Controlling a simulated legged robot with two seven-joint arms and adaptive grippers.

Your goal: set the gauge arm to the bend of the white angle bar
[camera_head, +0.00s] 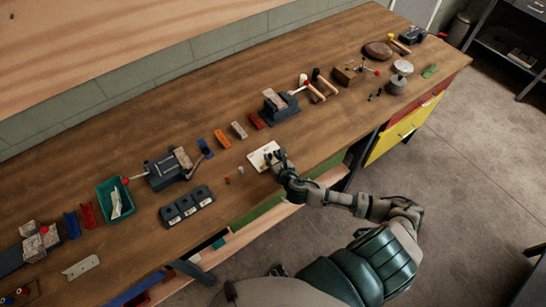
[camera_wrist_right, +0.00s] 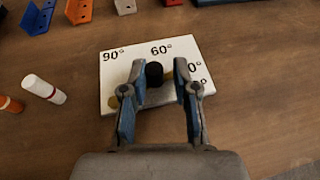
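The gauge is a white plate (camera_head: 258,160) near the front edge of the bench. In the right wrist view the plate (camera_wrist_right: 112,73) reads 90° and 60°, with a third mark partly hidden. A black knob (camera_wrist_right: 154,72) and a brass-coloured arm (camera_wrist_right: 168,73) show on it, the arm largely covered by my fingers. My right gripper (camera_head: 276,156) is over the plate; its fingers (camera_wrist_right: 157,72) stand apart on either side of the knob, with small gaps. A whitish angle bar (camera_head: 239,130) lies behind the gauge, also at the wrist view's top edge (camera_wrist_right: 125,5). My left gripper is not seen.
Orange (camera_head: 222,138), red (camera_head: 257,121) and blue (camera_head: 205,147) brackets lie beside the white bar. A white-and-red marker-like cylinder (camera_wrist_right: 43,89) stands left of the gauge. Vises (camera_head: 165,171), a green bin (camera_head: 117,204) and a pale holed plate (camera_head: 81,267) are further left.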

